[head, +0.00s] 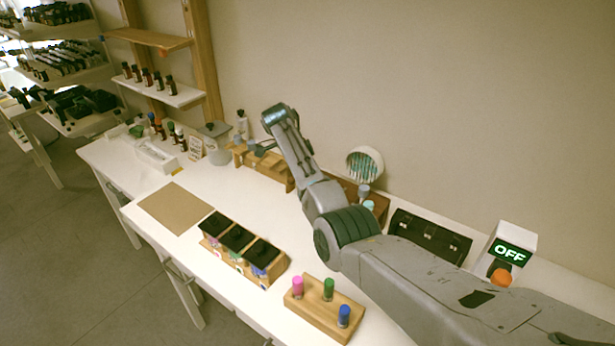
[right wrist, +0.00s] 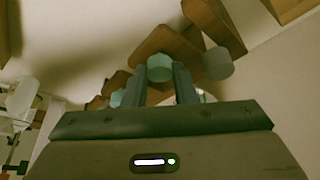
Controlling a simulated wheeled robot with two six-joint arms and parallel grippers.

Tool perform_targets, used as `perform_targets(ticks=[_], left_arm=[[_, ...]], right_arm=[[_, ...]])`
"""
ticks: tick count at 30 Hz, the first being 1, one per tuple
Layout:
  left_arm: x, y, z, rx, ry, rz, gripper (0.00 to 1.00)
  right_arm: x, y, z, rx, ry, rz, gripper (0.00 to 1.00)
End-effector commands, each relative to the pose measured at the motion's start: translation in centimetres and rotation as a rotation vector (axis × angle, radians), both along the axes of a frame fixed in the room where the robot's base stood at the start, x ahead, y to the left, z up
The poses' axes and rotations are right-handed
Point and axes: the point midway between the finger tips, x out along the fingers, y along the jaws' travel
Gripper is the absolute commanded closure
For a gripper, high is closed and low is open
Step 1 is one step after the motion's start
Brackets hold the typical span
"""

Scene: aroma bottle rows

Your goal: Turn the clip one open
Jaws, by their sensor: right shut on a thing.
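My right gripper (right wrist: 158,78) is shut on a teal round knob (right wrist: 159,67), which sits between its two fingers in the right wrist view. The knob is in front of a brown wooden piece (right wrist: 160,43); whether it is fixed to it, I cannot tell. In the head view my right arm reaches left over the table toward a wooden stand (head: 268,165) at the back, and its fingers are too small to make out. A pale jar with a grey lid (head: 215,130) stands left of there. I cannot tell for certain which thing is the clip one. My left gripper is not in view.
A grey knob (right wrist: 218,63) is close right of the held one. A wooden box with dark-topped jars (head: 238,262) and a wooden block with coloured bottles (head: 320,318) stand in front. A brown mat (head: 177,208) is bare. An OFF sign (head: 510,252) stands right.

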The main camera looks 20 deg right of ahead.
Motion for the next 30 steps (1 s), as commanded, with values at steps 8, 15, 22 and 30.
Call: perform_targets(ticks=[8,15,22,30], left_arm=[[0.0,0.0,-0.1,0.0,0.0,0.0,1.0],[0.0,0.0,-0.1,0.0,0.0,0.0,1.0],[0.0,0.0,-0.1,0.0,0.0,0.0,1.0],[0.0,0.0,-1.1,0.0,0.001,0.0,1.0]], right_arm=[[0.1,0.0,0.2,0.0,-0.004,-0.008,0.98],[0.1,0.0,0.2,0.0,-0.004,-0.008,0.6],[0.0,0.0,0.1,0.0,-0.002,-0.007,0.54],[0.2,0.8,1.5,0.0,-0.005,-0.006,0.54]])
